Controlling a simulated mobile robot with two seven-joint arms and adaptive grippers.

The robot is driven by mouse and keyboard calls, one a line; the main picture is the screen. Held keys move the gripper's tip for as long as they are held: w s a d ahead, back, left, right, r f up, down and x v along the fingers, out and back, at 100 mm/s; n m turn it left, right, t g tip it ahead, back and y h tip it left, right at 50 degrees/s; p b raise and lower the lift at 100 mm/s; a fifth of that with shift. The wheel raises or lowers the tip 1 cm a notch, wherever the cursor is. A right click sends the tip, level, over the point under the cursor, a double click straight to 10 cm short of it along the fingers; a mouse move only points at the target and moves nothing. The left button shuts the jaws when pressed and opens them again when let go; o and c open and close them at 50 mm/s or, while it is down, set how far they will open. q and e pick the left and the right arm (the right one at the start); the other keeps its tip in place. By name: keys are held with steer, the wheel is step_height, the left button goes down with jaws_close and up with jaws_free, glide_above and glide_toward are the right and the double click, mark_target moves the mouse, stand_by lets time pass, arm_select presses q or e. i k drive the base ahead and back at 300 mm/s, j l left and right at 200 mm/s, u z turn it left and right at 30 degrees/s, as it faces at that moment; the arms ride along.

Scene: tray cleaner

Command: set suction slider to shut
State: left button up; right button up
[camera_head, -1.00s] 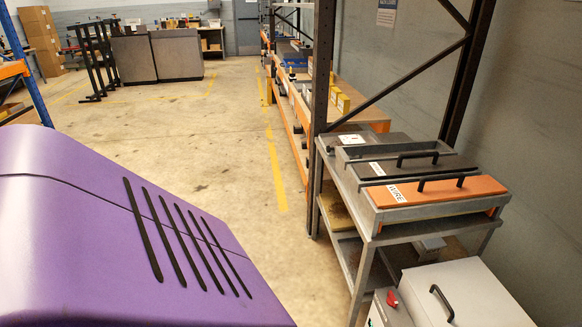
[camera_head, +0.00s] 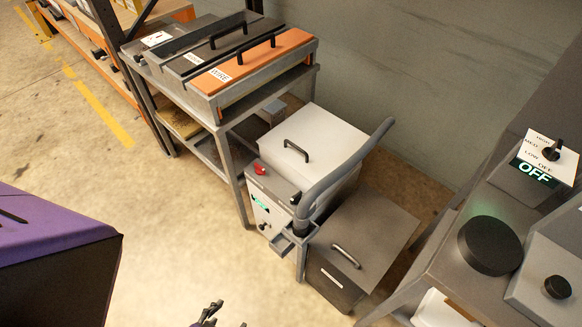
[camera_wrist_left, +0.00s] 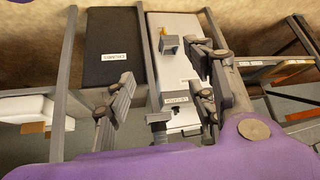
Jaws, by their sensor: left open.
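The suction unit's front panel (camera_head: 266,215) shows in the head view, with a red knob (camera_head: 260,169) on top and a small lit green display. A thick grey hose (camera_head: 345,165) rises from a grey fitting (camera_head: 285,243) beside the panel. I cannot tell clearly which small part is the slider or its setting. My left gripper (camera_head: 212,314) is partly in view at the bottom edge, apart from the unit. In the left wrist view its fingers (camera_wrist_left: 162,95) are spread, with nothing held between them. My right gripper is not in view.
A dark lidded bin (camera_head: 360,240) stands beside the white lidded box (camera_head: 312,140). A metal rack (camera_head: 215,105) with an orange cover stands behind left. At right, a grey bench (camera_head: 470,275) carries a dial box reading OFF (camera_head: 535,172).

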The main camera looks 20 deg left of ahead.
mark_target(261, 227)
steer(key=u, duration=1)
